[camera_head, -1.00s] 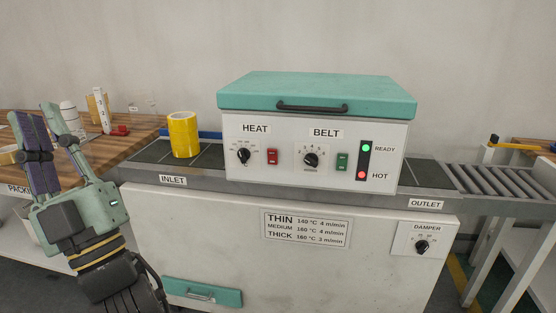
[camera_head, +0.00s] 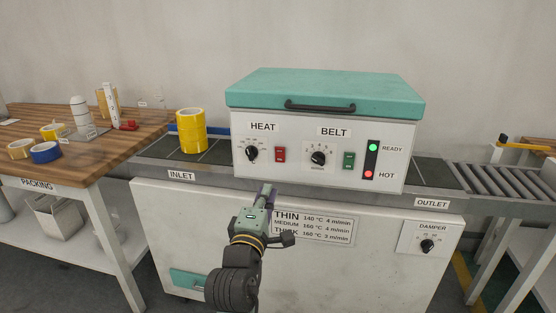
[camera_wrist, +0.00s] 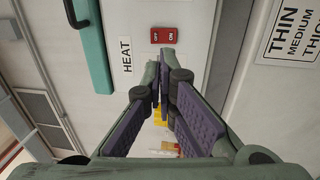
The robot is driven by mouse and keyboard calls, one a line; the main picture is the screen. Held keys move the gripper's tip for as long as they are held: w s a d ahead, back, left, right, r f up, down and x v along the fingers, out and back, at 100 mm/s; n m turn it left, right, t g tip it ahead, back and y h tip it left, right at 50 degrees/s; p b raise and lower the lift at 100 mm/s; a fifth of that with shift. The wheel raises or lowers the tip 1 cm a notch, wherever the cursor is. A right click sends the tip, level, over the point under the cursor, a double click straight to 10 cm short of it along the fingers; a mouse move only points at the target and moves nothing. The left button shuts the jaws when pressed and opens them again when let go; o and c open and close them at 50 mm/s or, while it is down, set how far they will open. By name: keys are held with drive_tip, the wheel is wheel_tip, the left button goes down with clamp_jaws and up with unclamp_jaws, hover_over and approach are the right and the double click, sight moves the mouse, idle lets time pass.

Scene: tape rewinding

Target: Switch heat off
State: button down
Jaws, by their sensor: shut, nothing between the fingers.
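The red HEAT switch (camera_head: 280,154) sits on the white front panel of the teal-lidded machine, right of the HEAT dial (camera_head: 251,154). In the wrist view the red switch (camera_wrist: 164,36) shows turned sideways, with OFF and ON marks, just past my fingertips. Which side is pressed is too small to tell. My gripper (camera_head: 267,190) is shut and empty, in front of the machine, below the switch. In the wrist view my gripper (camera_wrist: 160,75) has its tips together, apart from the switch in the picture. The HEAT label (camera_wrist: 126,55) lies left of them.
The BELT dial (camera_head: 319,154) and green BELT switch (camera_head: 348,160) are to the right. The READY lamp (camera_head: 373,147) glows green and the HOT lamp (camera_head: 368,174) red. Yellow tape rolls (camera_head: 191,132) stand on the inlet. A wooden packing table (camera_head: 75,175) is at left.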

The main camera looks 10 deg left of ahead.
sight(280, 152)
drive_tip(key=shift+w, duration=0.1)
drive_tip(key=w+p, duration=0.1)
drive_tip(key=w, duration=0.3)
drive_tip(key=w+r+p, duration=0.1)
drive_tip(key=w, duration=0.7)
drive_tip(key=shift+w+r+p, duration=0.3)
drive_tip(key=shift+r+p, duration=0.1)
drive_tip(key=shift+w, duration=0.55)
drive_tip(key=shift+r+p, duration=0.1)
drive_tip(key=shift+p, duration=0.2)
drive_tip(key=r+g+p, duration=0.1)
drive_tip(key=p, duration=0.2)
drive_tip(key=shift+w+p, duration=0.35)
drive_tip(key=shift+p, duration=0.05)
drive_tip(key=shift+f, duration=0.25)
drive_tip(key=shift+s, duration=0.1)
